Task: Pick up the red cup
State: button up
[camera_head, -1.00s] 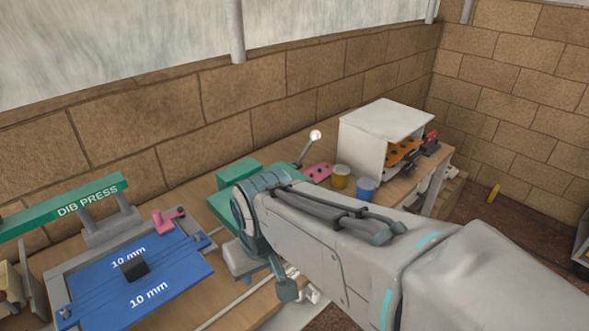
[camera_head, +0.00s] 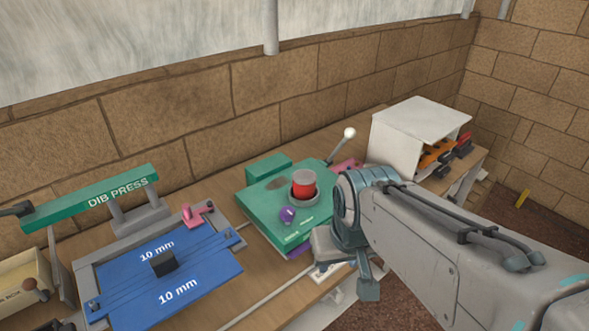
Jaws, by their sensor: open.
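The red cup (camera_head: 303,189) stands upright in a grey round holder on the green machine (camera_head: 265,208), with a pale grey top. The cup and machine are left of my arm, with a gap between the cup and my arm's rounded joint. My arm reaches in from the lower right and covers part of the bench. The jaws of my gripper cannot be made out.
The green machine has a lever with a white ball (camera_head: 349,133) and a purple knob (camera_head: 288,214). A blue press bed (camera_head: 200,285) with a green DIB PRESS bar (camera_head: 90,203) is at left. A white box (camera_head: 420,120) stands at the back right. A brick wall runs behind.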

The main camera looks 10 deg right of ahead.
aim_at(304, 180)
jog(key=z, duration=1.95)
jog(key=i, duration=0.95)
jog(key=u, duration=3.45)
